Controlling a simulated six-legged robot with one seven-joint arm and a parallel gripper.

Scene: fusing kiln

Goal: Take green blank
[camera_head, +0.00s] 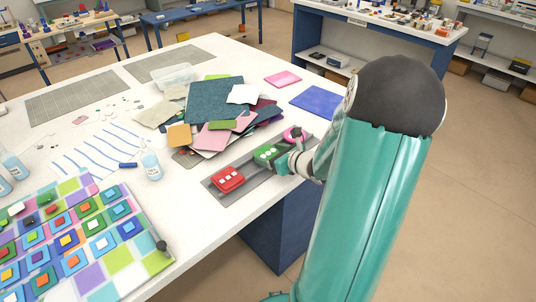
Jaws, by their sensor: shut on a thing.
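The green blank (267,152) has small white dots or pieces on top. It is at the middle of a long grey tray (238,193) near the table's right edge. I cannot tell whether the blank is resting on the tray or slightly raised. A red blank (228,179) with white pieces lies on the tray's near end.
A pile of coloured glass sheets (216,100) lies behind the tray. A blue sheet (316,100) lies at the right edge. A bottle (151,166) stands to the left. A colourful tiled panel (120,258) with several stacked squares fills the near left.

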